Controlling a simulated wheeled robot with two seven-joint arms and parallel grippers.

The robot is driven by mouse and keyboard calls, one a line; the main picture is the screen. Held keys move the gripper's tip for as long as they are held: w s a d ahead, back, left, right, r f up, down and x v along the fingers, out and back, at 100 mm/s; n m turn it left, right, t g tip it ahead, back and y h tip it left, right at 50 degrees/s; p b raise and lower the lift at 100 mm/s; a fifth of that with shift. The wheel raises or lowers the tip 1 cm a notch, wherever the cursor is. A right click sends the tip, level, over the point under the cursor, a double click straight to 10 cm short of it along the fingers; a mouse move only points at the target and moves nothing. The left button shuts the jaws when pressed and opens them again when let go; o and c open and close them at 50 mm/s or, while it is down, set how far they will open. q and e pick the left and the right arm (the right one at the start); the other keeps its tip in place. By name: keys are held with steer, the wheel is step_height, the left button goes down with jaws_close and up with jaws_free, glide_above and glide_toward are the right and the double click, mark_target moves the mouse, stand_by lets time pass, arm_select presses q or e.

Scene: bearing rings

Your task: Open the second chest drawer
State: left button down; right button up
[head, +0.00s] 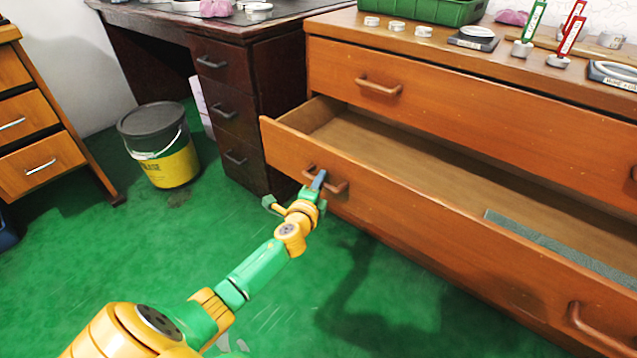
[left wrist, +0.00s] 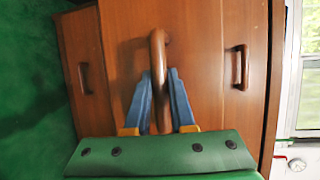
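The wooden chest (head: 455,85) stands at the right, its top drawer closed. Its second drawer (head: 400,205) is pulled well out, so its wooden inside shows; a grey-green flat item (head: 555,245) lies in it. My left gripper (head: 318,183) is at this drawer's left handle (head: 337,186). In the left wrist view, the blue fingers (left wrist: 161,90) lie close on both sides of the brown handle (left wrist: 158,50) and appear shut on it. The drawer's right handle (head: 600,330) is free. My right gripper is in neither view.
A dark desk (head: 230,100) stands left of the chest, with a black and yellow bucket (head: 160,145) before it. A wooden cabinet (head: 40,120) is at the far left. A green crate (head: 430,10) and several rings sit on the chest top. The green floor before the drawer looks clear.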

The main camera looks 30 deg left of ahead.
arm_select(q)
steer(key=c, duration=0.8)
jaws_free()
steer(key=shift+o, duration=0.2)
steer(key=shift+s+d, duration=0.1)
steer(key=shift+s, duration=0.1)
steer(key=p+v, duration=0.2)
steer(key=v, duration=0.4)
steer(key=shift+s, duration=0.25)
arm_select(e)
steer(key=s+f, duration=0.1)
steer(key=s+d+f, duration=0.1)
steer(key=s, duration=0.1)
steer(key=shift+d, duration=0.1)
arm_select(q)
steer(key=shift+d+r, duration=0.1)
steer(key=shift+d, duration=0.05)
